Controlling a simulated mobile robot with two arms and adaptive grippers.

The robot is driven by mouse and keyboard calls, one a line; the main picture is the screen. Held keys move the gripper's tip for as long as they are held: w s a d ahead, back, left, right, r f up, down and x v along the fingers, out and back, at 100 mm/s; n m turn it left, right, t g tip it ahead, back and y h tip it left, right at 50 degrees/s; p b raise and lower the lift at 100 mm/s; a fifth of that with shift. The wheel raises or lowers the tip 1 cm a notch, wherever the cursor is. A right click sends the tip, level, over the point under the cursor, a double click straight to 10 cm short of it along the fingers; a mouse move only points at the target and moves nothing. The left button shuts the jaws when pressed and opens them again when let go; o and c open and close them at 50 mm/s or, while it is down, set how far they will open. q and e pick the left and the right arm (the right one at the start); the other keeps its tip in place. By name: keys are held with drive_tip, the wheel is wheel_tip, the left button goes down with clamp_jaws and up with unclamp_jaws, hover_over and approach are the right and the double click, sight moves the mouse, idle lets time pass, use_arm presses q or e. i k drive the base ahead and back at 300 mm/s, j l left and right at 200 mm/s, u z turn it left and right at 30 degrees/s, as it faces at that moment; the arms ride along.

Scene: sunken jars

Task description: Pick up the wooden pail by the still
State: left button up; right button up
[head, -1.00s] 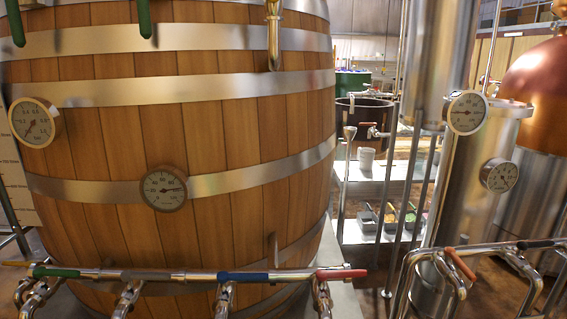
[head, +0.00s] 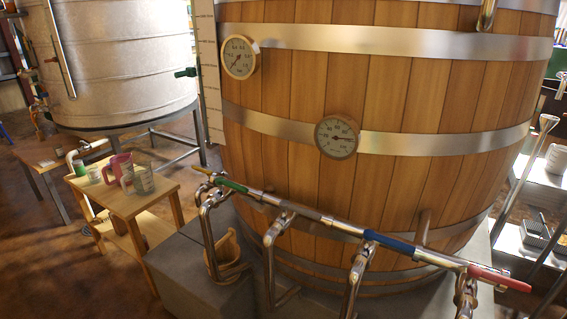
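A small tan wooden vessel (head: 224,258), possibly a pail, sits on the grey plinth at the lower middle left, partly hidden behind a steel pipe. It stands by the large wooden vat (head: 400,90), and I cannot tell its full shape. The copper still is out of this view. Neither of my grippers is in view.
A chrome manifold (head: 340,228) with coloured sleeves runs across the front of the vat. A wooden side table (head: 128,203) holding a pink jug (head: 119,167) and a clear jug (head: 138,181) stands left. A steel tank (head: 125,70) is behind. Brown floor (head: 50,265) is open at lower left.

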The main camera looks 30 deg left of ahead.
sight(228, 252)
drive_tip(key=u, duration=1.55)
drive_tip(key=i+j, duration=0.15)
drive_tip(key=j, duration=0.15)
drive_tip(key=i+j+z, duration=0.1)
drive_tip(key=j, duration=0.2)
drive_tip(key=i+j, duration=0.15)
drive_tip(key=j, duration=0.2)
drive_tip(key=i+j+z, duration=0.1)
drive_tip(key=j, duration=0.2)
drive_tip(key=i, duration=0.05)
